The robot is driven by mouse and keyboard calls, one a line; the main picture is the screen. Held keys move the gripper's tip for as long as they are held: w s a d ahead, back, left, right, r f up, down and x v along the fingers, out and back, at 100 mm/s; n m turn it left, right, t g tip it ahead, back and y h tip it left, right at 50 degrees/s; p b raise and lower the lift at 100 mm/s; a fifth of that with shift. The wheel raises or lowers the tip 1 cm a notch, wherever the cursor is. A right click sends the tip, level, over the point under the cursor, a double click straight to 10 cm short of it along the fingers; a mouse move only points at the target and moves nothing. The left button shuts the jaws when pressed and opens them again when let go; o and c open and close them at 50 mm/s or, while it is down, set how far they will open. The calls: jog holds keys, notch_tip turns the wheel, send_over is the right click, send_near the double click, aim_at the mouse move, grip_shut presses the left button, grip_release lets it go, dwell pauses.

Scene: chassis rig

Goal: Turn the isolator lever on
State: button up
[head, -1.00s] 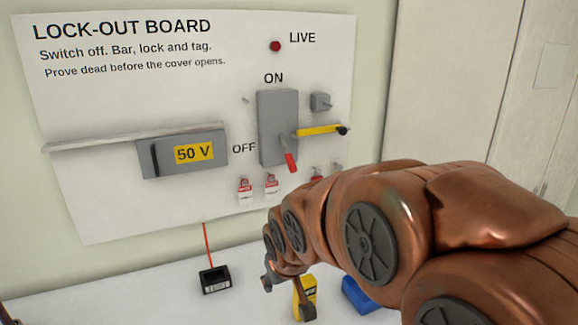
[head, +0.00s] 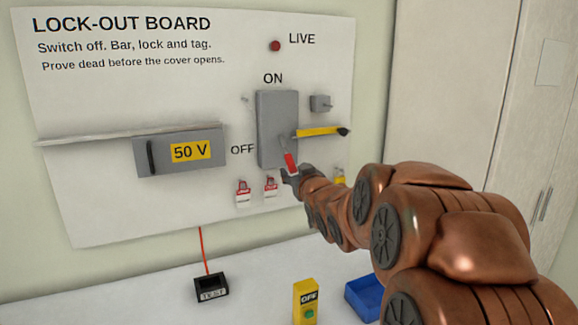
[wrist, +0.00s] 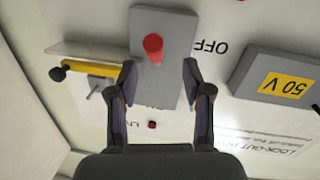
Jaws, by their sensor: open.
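The isolator is a grey box (head: 277,120) on the lock-out board, with ON above it and OFF at its left. Its lever has a red grip (head: 290,164) that hangs down from the lower part of the box. My gripper (head: 291,176) is at the lower end of the lever. In the wrist view, which is upside down, my gripper (wrist: 157,75) is open, with one finger on either side in the picture. The red grip (wrist: 153,47) lies just beyond the fingertips, between their lines. I see no contact between the fingers and the grip.
A yellow bar with a black knob (head: 320,132) sticks out right of the isolator. Red tags (head: 243,190) hang below it. A grey 50 V cover (head: 181,152) is at left. A yellow box marked OFF (head: 305,300), a blue tray (head: 363,298) and a black tester (head: 211,287) are on the table.

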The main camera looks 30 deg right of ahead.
aim_at(291, 161)
jog(key=shift+w+d+r+t, duration=0.2)
jog(key=shift+d+r+t, duration=0.15)
jog(key=shift+r, duration=0.1)
jog(key=shift+w+d+r, duration=0.1)
jog(key=shift+w+d, duration=0.1)
jog(key=shift+w, duration=0.45)
jog(key=shift+p+x, duration=1)
jog(key=shift+x, duration=2.15)
jog(key=shift+c, duration=0.4)
grip_shut()
